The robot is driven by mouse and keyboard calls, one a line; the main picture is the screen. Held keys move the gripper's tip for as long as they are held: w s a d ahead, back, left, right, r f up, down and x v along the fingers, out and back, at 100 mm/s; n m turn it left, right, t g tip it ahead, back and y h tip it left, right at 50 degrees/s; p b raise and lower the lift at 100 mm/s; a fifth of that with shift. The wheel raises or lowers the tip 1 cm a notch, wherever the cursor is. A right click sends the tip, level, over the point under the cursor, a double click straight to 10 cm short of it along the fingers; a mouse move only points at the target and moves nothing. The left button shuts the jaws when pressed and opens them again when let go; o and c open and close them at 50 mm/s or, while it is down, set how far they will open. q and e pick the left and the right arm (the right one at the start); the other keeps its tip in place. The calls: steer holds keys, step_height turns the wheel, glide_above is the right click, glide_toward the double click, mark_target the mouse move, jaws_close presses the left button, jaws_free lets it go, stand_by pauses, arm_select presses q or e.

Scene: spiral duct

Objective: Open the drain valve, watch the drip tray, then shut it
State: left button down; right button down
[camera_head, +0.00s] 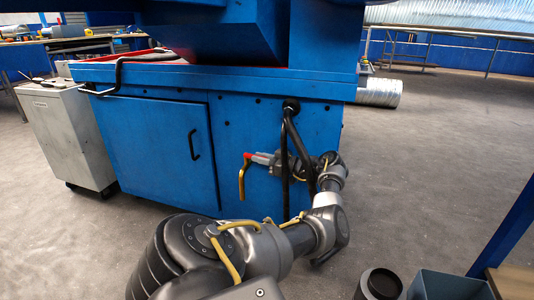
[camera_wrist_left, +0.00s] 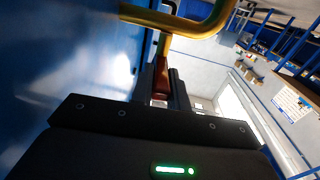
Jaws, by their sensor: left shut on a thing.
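The drain valve's brass-yellow pipe (camera_head: 242,182) hangs bent downward at the front of the blue cabinet, right of its door. The valve's red handle (camera_head: 247,156) shows at the tip of my left gripper (camera_head: 257,158). In the left wrist view, my left gripper (camera_wrist_left: 167,90) is shut on the red-brown handle (camera_wrist_left: 161,78), with the yellow pipe (camera_wrist_left: 170,22) just beyond. The fingers partly hide the handle, and I cannot tell whether the valve is open. I see no liquid coming from the pipe. I cannot pick out the drip tray for certain. My right gripper is out of view.
The blue cabinet (camera_head: 160,145) has a closed door with a black handle. Black hoses (camera_head: 289,150) hang beside my left wrist. A grey wheeled cabinet (camera_head: 65,135) stands at left. A dark round bin (camera_head: 378,284) and a blue-grey bin (camera_head: 448,287) stand at lower right.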

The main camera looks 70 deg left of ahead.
arm_select(q)
steer(key=c, duration=1.4)
jaws_free()
steer(key=shift+o, duration=0.2)
steer(key=v, duration=1)
steer(key=shift+w+d, duration=0.2)
